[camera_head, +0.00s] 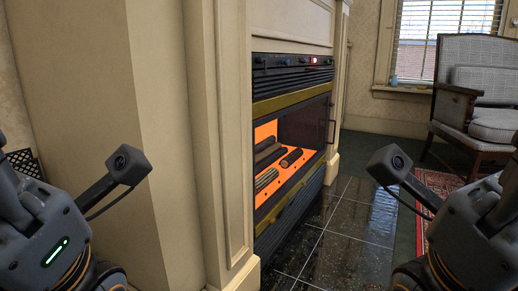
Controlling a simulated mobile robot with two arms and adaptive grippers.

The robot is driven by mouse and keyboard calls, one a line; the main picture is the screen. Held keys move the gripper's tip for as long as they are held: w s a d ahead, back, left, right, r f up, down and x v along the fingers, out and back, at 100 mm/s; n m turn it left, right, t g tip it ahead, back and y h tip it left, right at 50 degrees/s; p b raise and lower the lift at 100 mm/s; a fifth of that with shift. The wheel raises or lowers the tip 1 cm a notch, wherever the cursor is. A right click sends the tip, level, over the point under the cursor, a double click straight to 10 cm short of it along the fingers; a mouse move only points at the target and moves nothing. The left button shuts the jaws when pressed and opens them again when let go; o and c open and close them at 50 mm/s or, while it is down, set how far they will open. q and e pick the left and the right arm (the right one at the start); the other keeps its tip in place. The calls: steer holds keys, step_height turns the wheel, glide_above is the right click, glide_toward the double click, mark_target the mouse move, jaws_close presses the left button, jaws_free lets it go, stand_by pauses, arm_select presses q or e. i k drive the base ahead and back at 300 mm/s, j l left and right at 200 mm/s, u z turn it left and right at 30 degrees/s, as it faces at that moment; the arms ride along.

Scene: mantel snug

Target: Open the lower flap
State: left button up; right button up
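The heater (293,88) is set in the cream mantel, seen at a steep angle from the left. Its lower flap (288,222) appears to be the dark panel low on its front, below the glowing orange bed with logs (278,168). It looks closed, though the angle makes this hard to judge. My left wrist is at the lower left, in front of the mantel's side. My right wrist is at the lower right, over the tiles. Both are apart from the flap. The fingers of both grippers are outside the picture.
A cream pilaster (210,140) stands between my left arm and the heater. Dark glossy tiles (335,235) leave free floor in front of the heater. A checked armchair (475,95) and a red patterned rug (436,185) are at the right. A window (440,40) is behind.

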mark_target(263, 244)
steer(key=i+l+u, duration=0.25)
steer(key=i+l, duration=0.25)
steer(key=l, duration=0.25)
steer(key=i+l+u, duration=0.25)
steer(key=i+l, duration=0.2)
steer(key=l, duration=0.35)
